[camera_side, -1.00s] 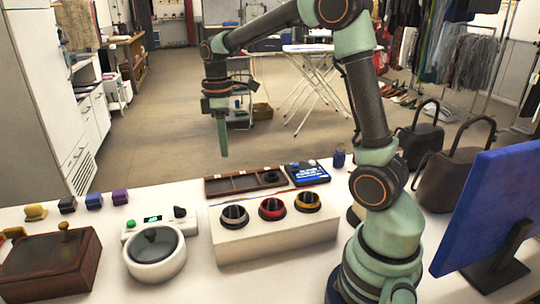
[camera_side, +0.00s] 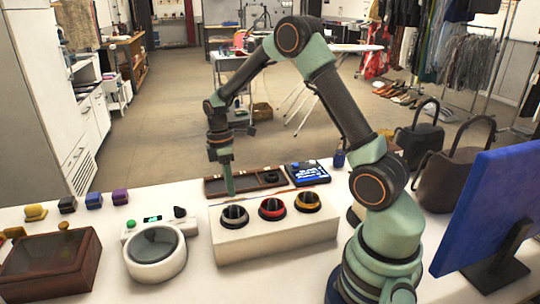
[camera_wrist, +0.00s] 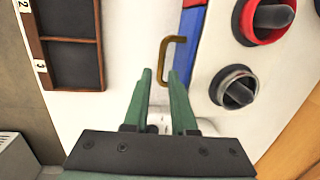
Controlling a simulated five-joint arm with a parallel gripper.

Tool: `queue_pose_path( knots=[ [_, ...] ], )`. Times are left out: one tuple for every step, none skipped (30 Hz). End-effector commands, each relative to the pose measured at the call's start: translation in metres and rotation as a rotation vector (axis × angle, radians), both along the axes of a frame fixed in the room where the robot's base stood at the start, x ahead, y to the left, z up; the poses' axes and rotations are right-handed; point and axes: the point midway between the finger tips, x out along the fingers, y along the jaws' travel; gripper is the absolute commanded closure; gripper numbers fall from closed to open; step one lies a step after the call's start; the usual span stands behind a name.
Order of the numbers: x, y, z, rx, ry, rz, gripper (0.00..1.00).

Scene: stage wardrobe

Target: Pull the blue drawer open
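The blue drawer's front (camera_wrist: 190,45) shows in the wrist view as a narrow blue strip along the side of the white box (camera_side: 275,240). A brass handle (camera_wrist: 176,40) stands out from it. The drawer looks shut, and its front is hidden behind the box in the side view. My gripper (camera_wrist: 158,76) is open, its two green fingers apart. In the wrist view the handle's lower end appears between the fingertips, with the rest beyond them; contact cannot be told. In the side view my gripper (camera_side: 229,190) points down just behind the box's left part.
A white round device (camera_side: 155,252) stands at left.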

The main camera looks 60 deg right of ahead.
Motion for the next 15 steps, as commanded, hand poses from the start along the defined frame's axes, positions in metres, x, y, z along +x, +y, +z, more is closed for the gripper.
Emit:
queue_pose_path(
  knots=[
    [-0.002,0.001,-0.008,0.001,0.004,0.0,0.75],
    [-0.002,0.002,-0.011,0.001,0.004,0.0,0.75],
    [-0.002,0.002,-0.015,0.0,0.003,0.0,0.75],
    [-0.003,0.002,-0.017,0.001,0.004,0.0,0.75],
    [-0.003,0.003,-0.019,0.0,0.003,0.0,0.75],
    [-0.003,0.003,-0.021,0.0,0.001,0.0,0.75],
    [-0.003,0.003,-0.023,-0.001,0.001,0.0,0.75],
    [-0.003,0.003,-0.023,-0.001,0.001,0.0,0.75],
    [-0.003,0.003,-0.024,-0.001,0.001,0.0,0.75],
    [-0.003,0.003,-0.025,-0.001,0.001,0.0,0.75],
    [-0.003,0.003,-0.025,-0.001,0.001,-0.001,0.75],
    [-0.003,0.003,-0.025,-0.001,0.001,-0.001,0.75],
    [-0.003,0.003,-0.025,-0.002,0.0,-0.001,0.75],
    [-0.003,0.003,-0.025,-0.002,0.0,-0.001,0.75],
    [-0.003,0.003,-0.025,-0.002,0.0,-0.001,0.75]
  ],
)
